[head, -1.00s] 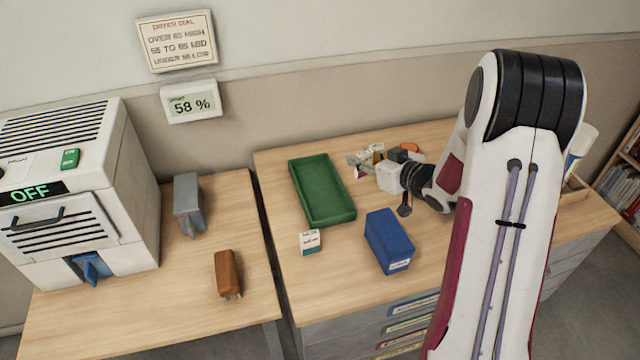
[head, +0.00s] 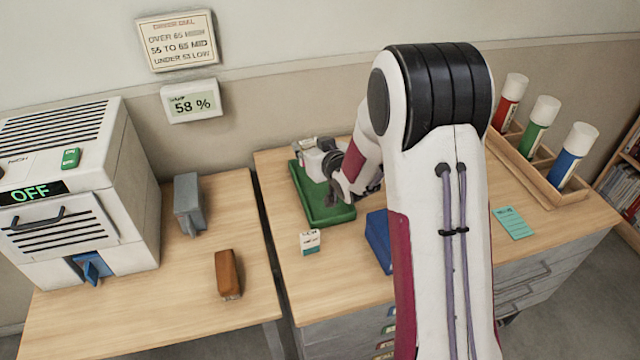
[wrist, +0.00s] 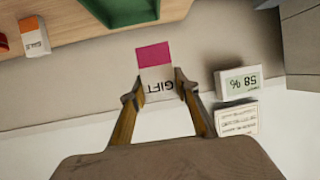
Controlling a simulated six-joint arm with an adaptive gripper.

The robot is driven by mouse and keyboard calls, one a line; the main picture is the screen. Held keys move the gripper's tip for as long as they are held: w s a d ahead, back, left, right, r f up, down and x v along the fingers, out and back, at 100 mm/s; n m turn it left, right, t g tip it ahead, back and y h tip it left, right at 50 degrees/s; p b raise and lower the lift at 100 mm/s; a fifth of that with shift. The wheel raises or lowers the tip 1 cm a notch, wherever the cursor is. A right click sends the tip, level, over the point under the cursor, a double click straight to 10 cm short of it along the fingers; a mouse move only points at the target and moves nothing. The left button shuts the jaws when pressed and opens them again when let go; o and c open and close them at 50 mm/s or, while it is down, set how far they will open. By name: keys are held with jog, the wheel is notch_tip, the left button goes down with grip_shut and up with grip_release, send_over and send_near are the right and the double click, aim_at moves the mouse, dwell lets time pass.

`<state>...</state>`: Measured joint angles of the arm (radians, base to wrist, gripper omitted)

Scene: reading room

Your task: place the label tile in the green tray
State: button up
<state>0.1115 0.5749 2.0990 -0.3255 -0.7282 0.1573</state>
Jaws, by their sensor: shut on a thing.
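My gripper (wrist: 158,92) is shut on a label tile (wrist: 154,55), pink at one end and white with the word GIFT at the other. In the head view my gripper (head: 308,152) is over the far end of the green tray (head: 332,213). The height of the tile above the tray is hard to judge, and my wrist hides part of the tray. The wrist view also shows a part of the green tray (wrist: 125,10) at the top, apart from the tile.
A white and teal card (head: 310,242) stands in front of the tray. A blue box (head: 377,240) is partly behind my arm. A wooden rack (head: 535,178) with red, green and blue tubes and a flat teal card (head: 512,222) are on the right. An orange and white tile (wrist: 34,36) shows in the wrist view.

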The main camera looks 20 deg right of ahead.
jog(key=d, duration=0.1)
jog(key=d+f+m+h, duration=0.1)
jog(key=d, duration=0.1)
jog(key=shift+d+h, duration=0.1)
jog(key=shift+h, duration=0.2)
send_over(321, 191)
jog(key=shift+s+f, duration=0.1)
jog(key=shift+f, duration=3)
jog(key=shift+f, duration=0.1)
jog(key=shift+f, duration=1.75)
jog(key=shift+f, duration=0.1)
